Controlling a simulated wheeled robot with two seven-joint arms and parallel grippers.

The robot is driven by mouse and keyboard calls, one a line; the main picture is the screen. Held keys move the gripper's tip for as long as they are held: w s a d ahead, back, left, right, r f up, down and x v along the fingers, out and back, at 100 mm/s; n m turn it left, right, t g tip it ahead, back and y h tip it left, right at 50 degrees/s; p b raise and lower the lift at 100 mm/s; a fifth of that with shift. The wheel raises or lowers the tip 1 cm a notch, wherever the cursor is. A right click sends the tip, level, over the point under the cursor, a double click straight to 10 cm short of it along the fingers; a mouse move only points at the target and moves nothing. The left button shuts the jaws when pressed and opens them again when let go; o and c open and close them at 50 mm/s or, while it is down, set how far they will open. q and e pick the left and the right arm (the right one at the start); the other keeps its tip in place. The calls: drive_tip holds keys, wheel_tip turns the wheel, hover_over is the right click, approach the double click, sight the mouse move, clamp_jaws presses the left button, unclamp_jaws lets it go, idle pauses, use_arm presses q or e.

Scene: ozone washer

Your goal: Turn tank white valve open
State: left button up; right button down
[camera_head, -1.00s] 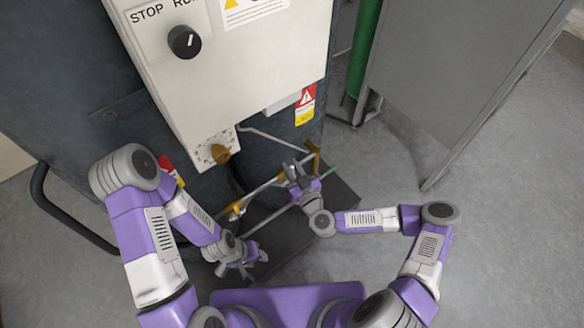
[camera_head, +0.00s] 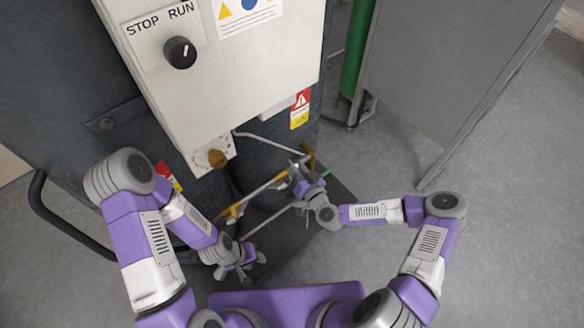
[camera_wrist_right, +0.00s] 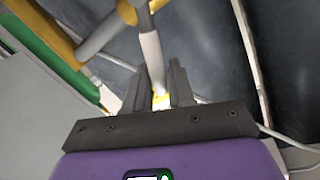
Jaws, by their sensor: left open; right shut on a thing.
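My right gripper (camera_head: 298,172) is at the right end of the low pipework in front of the dark tank. In the right wrist view, the gripper (camera_wrist_right: 160,88) is shut on a slim white valve handle (camera_wrist_right: 150,48) that runs down between its fingers. The handle joins a grey and yellow fitting (camera_wrist_right: 127,14) at the top. In the head view the white handle is mostly hidden by the gripper and too small to make out. My left gripper (camera_head: 248,266) is open and empty, low in front of the pipework and apart from it.
A green handle (camera_wrist_right: 55,55) lies left of the fingers in the wrist view. A brass valve (camera_head: 235,211) sits on the pipe's left end. Above is the white control box (camera_head: 235,75) with a black knob (camera_head: 180,52). A grey cabinet (camera_head: 440,70) stands right; floor before it is clear.

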drive_tip(key=shift+w+d+f+m, duration=0.2)
drive_tip(key=shift+d+m, duration=0.1)
drive_tip(key=shift+m, duration=0.2)
drive_tip(key=shift+w+d+f+m, duration=0.2)
drive_tip(key=shift+d+m, duration=0.1)
drive_tip(key=shift+m, duration=0.2)
drive_tip(key=c, duration=1.1)
unclamp_jaws()
drive_tip(key=shift+s+g, duration=0.1)
drive_tip(key=shift+g, duration=0.2)
drive_tip(key=f+p+v, duration=0.1)
drive_tip(key=v, duration=0.6)
drive_tip(key=shift+s+d+r, duration=0.15)
drive_tip(key=shift+s+r, duration=0.05)
drive_tip(key=shift+r, duration=0.2)
